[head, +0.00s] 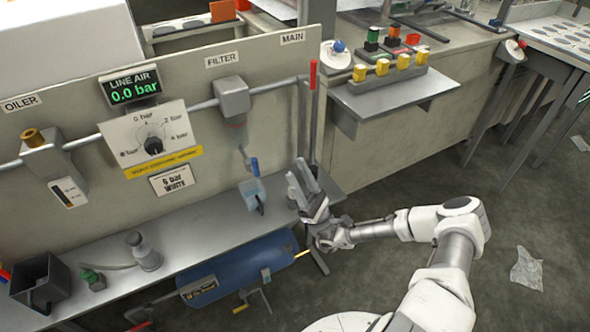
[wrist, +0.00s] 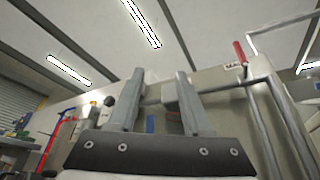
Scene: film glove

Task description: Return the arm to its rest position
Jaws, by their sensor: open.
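My gripper (head: 302,183) is in the middle of the head view, at the end of my white and grey arm. Its two fingers point up and are apart, with nothing between them. My arm is bent at the elbow, over the floor to the right.
The panel carries a pipe, a filter (head: 232,97), a dial (head: 153,146) and a display reading 0.0 bar (head: 131,87). A red-handled lever (head: 313,75) stands at its right end. A blue tank (head: 236,269) lies under the shelf. The floor (head: 420,190) at right is mostly open.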

